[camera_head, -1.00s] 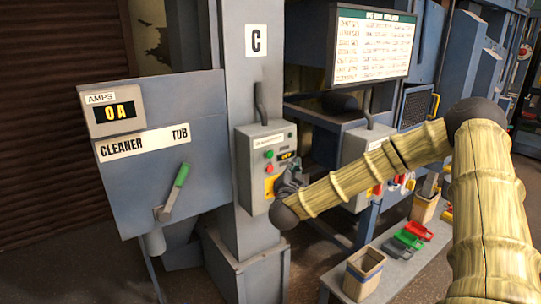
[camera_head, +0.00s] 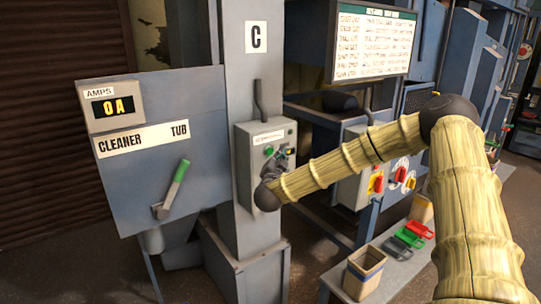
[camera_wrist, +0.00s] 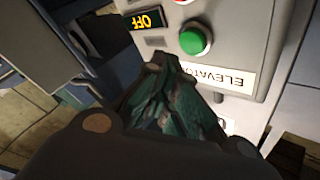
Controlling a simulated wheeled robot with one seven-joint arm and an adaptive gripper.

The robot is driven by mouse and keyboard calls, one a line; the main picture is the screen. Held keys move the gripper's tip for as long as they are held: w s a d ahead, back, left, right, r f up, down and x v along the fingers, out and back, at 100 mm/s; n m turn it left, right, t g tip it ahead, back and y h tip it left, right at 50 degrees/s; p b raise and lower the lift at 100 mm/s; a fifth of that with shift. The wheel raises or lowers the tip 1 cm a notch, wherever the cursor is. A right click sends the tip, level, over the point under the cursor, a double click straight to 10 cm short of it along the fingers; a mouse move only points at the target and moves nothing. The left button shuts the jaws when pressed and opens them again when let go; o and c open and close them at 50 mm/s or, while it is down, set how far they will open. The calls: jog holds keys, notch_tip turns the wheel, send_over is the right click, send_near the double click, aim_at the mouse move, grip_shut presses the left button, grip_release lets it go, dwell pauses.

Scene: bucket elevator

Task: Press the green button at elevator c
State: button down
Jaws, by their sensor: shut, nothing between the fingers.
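In the wrist view the green button (camera_wrist: 195,40) is round and raised, beside the upside-down label "ELEVATOR" (camera_wrist: 222,75). My gripper (camera_wrist: 163,62) is shut and empty. Its fingertips are close to the panel, below and left of the green button in that picture. I cannot tell whether they touch the panel. My arm hides the lower part of the box.
A display reading "OFF" (camera_wrist: 148,18) is beside the button. A grey "CLEANER TUB" panel (camera_head: 150,170) with a green-handled lever (camera_head: 174,187) stands left. A low bench (camera_head: 395,270) holds tubs and red, green and black items at lower right.

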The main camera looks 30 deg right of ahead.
jog(key=shift+w, duration=0.6)
jog(key=shift+w+a, duration=0.1)
jog(key=shift+w, duration=0.15)
dwell(1.0)
jog(key=shift+w+b, duration=0.2)
jog(key=shift+b, duration=0.1)
jog(key=shift+w+a+r, duration=0.1)
jog(key=shift+w, duration=0.35)
dwell(1.1)
jog(key=shift+s, duration=0.9)
jog(key=s, duration=0.5)
jog(key=shift+d, duration=0.3)
